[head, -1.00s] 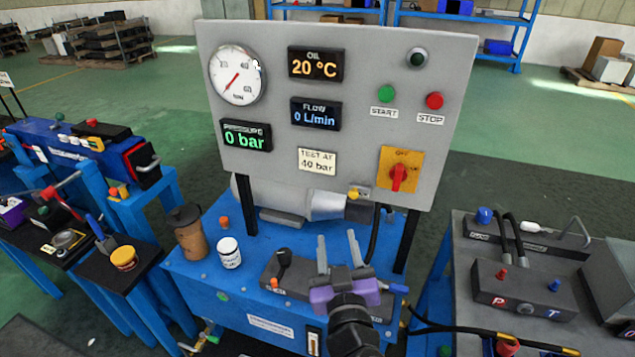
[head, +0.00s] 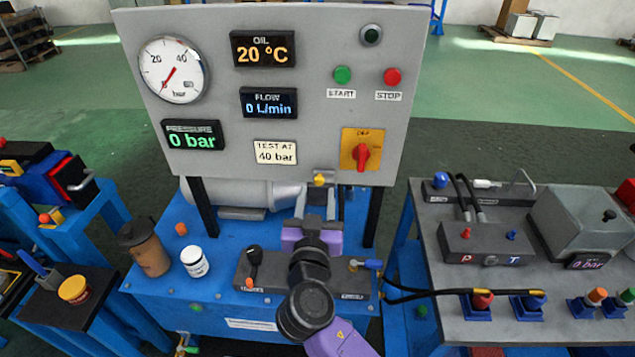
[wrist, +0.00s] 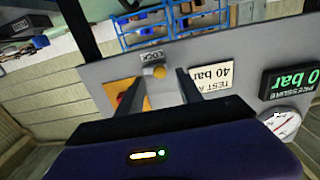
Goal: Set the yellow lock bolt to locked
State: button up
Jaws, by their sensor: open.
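The yellow lock bolt (head: 320,180) is a small yellow knob on a grey bracket at the lower edge of the grey panel (head: 225,90). In the wrist view the bolt (wrist: 158,72) shows beside a LOCK label. My gripper (head: 317,194) is open and empty, with its two fingers pointing at the panel just below the bolt. In the wrist view the bolt appears between the fingertips, and I cannot tell whether they touch it. Whether the bolt is slid across or back is too small to tell.
A red rotary switch (head: 362,155) on a yellow plate is close above right of the bolt. START and STOP buttons sit higher. Below, the blue bench (head: 150,295) holds a brown cup (head: 146,250) and white jar (head: 195,262). A grey table (head: 500,330) with hoses stands right.

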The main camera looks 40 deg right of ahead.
aim_at(318, 183)
jog(key=shift+p+x, duration=0.4)
jog(key=shift+x, duration=1.6)
grip_shut()
